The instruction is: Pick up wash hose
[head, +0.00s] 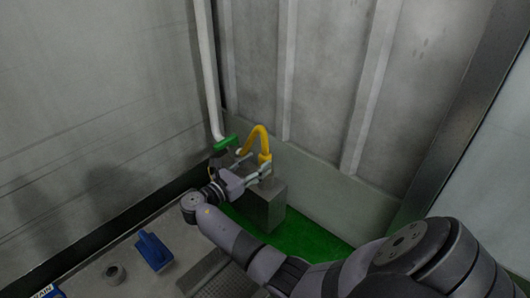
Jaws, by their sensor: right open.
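The wash hose (260,133) is a yellow curved tube that arches up in the corner near the wall. Its right end comes down just beyond my right gripper (259,166). My right gripper is open, with its fingers pointing right toward the lower part of the hose. I cannot tell whether a finger touches the hose, and nothing is clearly held. The lower left end of the hose is partly hidden behind the gripper. My left gripper is not in view.
A white pipe (205,70) with a green handle (226,142) runs down the corner. A grey block (265,207) stands below the gripper by the green floor (312,238). A blue object (153,251) and a grey ring (114,273) lie on the grey surface at lower left.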

